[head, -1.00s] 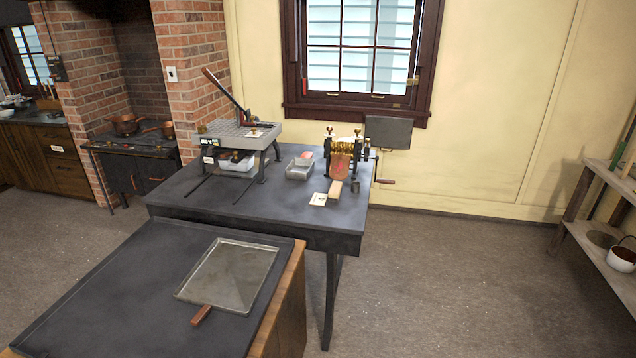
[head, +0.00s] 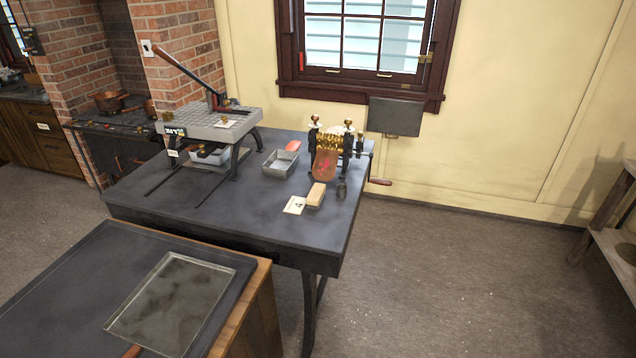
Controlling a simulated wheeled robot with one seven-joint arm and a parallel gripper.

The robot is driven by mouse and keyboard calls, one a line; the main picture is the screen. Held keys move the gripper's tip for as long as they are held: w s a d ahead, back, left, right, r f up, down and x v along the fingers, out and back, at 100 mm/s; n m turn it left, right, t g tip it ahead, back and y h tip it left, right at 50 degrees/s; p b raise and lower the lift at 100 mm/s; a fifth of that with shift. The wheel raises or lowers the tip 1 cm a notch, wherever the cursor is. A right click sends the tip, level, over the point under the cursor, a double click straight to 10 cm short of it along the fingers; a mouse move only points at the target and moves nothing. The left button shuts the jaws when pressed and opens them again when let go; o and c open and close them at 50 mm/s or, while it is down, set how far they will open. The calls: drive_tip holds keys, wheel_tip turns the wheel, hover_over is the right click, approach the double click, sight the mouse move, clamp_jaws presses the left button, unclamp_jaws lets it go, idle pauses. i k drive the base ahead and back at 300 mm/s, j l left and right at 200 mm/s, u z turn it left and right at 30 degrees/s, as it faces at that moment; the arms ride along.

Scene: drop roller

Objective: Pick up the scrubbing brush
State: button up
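A small pale wooden block (head: 316,195), which looks like the scrubbing brush, lies on the dark worktable (head: 255,235) in front of the brass roller machine (head: 328,140). Its bristles cannot be made out at this size. A white card (head: 294,205) marked with a number lies just left of it. My gripper is not in view.
A grey metal tray (head: 281,163) and a lever press (head: 212,124) stand left of the roller machine. A small dark cylinder (head: 341,188) stands right of the block. A nearer counter holds a flat metal sheet (head: 175,300). Floor right of the table is clear.

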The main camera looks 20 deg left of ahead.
sight(314, 199)
drive_tip(key=i+l+z, duration=0.1)
drive_tip(key=i, duration=1.5)
drive_tip(key=i+j+u, duration=0.15)
drive_tip(key=i+u, duration=0.65)
drive_tip(key=u, duration=0.2)
drive_tip(key=i+l+u, duration=0.15)
drive_tip(key=i+u, duration=0.35)
drive_tip(key=u, duration=0.5)
drive_tip(key=i+u, duration=0.15)
drive_tip(key=u, duration=0.35)
drive_tip(key=l+u, duration=0.1)
drive_tip(key=u, duration=0.9)
drive_tip(key=i+l+u, duration=0.1)
drive_tip(key=u, duration=0.35)
drive_tip(key=l+u, duration=0.15)
drive_tip(key=u, duration=1.35)
